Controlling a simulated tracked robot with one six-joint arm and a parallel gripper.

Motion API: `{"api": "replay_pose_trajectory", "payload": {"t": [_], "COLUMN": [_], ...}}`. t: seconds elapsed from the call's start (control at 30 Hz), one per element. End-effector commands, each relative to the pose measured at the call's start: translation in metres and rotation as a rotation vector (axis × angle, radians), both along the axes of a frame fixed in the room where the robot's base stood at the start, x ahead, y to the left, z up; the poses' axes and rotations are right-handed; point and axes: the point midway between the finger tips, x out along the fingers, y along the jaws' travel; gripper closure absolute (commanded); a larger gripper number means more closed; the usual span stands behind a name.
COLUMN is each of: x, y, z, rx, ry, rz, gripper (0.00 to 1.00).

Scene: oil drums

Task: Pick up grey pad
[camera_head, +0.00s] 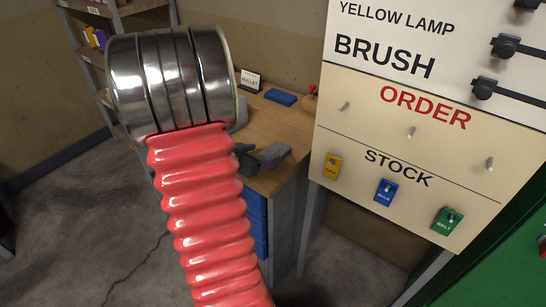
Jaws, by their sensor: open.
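A grey flat block (275,154), which looks like the grey pad, is at the front edge of the wooden bench. My gripper (254,162) shows as dark parts just left of the block, partly hidden behind my red ribbed arm. It is open. The dark parts overlap the block's left side in the picture; I cannot tell whether they touch it.
The wooden bench (285,127) carries a blue block (280,97) and a small labelled card (250,81) at the back. A board (410,130) with ORDER and STOCK rows and several coloured tags stands to the right. Shelves (100,60) stand at the back left.

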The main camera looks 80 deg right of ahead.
Motion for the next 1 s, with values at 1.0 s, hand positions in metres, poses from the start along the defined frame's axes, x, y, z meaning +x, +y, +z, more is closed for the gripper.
{"api": "replay_pose_trajectory", "payload": {"t": [1.0], "x": [-0.022], "y": [-0.043], "z": [-0.030], "rx": [-0.001], "ry": [-0.001], "rz": [0.000], "gripper": [0.27]}}
